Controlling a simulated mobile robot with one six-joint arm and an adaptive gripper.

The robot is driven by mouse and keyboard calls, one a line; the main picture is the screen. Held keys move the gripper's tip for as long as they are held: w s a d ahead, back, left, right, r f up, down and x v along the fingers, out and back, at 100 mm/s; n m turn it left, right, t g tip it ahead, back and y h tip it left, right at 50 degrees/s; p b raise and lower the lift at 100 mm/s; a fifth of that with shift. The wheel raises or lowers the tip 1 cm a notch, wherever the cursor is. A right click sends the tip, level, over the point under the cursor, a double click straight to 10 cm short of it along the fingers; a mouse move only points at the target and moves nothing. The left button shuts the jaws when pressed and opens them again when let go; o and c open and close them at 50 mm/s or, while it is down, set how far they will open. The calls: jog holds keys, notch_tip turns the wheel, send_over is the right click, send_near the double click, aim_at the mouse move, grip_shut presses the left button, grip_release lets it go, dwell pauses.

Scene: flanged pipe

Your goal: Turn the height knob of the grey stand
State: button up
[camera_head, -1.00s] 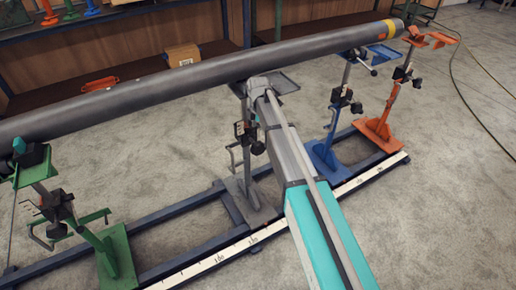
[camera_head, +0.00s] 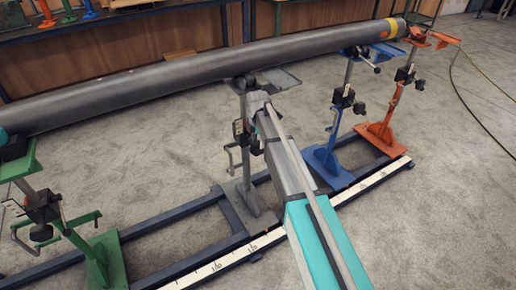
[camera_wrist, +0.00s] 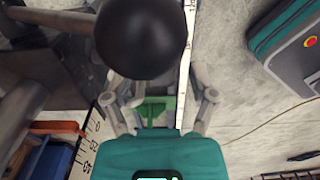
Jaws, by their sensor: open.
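The grey stand (camera_head: 244,172) stands on the blue rail frame, its head under the long pipe (camera_head: 190,77). Its dark clamp and knob (camera_head: 256,147) are partly hidden behind my arm in the head view. My gripper (camera_head: 258,110) is at the upper part of this stand, its fingers mostly hidden there. In the wrist view a round black knob (camera_wrist: 142,38) fills the top middle. My gripper (camera_wrist: 160,100) is open, with one finger left and one right, and the knob covers part of the space ahead of them. I cannot tell whether the fingers touch the knob.
A green stand (camera_head: 96,255) is at the left; a blue stand (camera_head: 328,160) and an orange stand (camera_head: 385,130) are at the right. A white ruler strip (camera_head: 225,262) runs along the frame. A teal-and-grey case (camera_wrist: 290,45) shows in the wrist view. Grey floor is clear behind the frame.

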jog(key=shift+f+b, duration=0.55)
jog(key=shift+f, duration=0.25)
grip_shut()
jog(key=shift+s+a+h, duration=0.1)
jog(key=shift+a+h, duration=0.05)
jog(key=shift+h, duration=0.15)
